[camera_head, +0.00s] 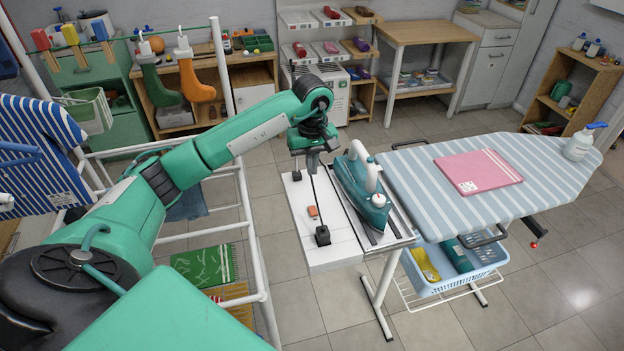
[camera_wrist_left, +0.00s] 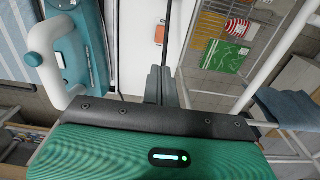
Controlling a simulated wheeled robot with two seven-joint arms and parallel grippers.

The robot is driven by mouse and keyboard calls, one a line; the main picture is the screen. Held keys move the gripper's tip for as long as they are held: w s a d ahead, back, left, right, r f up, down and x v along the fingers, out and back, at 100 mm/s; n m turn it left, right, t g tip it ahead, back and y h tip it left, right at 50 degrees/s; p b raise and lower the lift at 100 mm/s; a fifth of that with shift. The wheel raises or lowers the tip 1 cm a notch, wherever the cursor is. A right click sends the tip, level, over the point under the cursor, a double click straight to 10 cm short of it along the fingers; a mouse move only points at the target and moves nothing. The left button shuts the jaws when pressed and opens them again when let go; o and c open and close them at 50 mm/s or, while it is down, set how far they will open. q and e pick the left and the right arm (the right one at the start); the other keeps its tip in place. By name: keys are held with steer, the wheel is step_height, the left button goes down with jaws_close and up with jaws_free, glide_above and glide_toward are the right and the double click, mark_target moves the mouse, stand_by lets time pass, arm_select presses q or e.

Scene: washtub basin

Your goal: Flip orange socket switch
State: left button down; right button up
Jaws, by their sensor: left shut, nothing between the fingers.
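The orange socket switch (camera_head: 313,211) is a small rocker on the white panel (camera_head: 335,254) at the left end of the ironing board. Which way it is tipped is too small to tell. It also shows as an orange patch in the left wrist view (camera_wrist_left: 160,33). My left gripper (camera_head: 313,170) is over the far part of the panel, beyond the switch and apart from it. In the left wrist view its fingers (camera_wrist_left: 160,72) are together with nothing between them. My right gripper is in neither view.
A green iron (camera_head: 362,190) stands just right of the panel. A black plug (camera_head: 322,236) with a cord is close to the switch. A striped ironing board (camera_head: 420,192) holds a folded pink cloth (camera_head: 478,171). A white drying rack (camera_head: 262,262) stands left.

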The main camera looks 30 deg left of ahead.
mark_target(312, 208)
arm_select(q)
step_height(312, 208, down, 12)
steer(key=p, duration=0.4)
steer(key=shift+f+p, duration=0.15)
steer(key=shift+p, duration=0.2)
steer(key=shift+f, duration=0.4)
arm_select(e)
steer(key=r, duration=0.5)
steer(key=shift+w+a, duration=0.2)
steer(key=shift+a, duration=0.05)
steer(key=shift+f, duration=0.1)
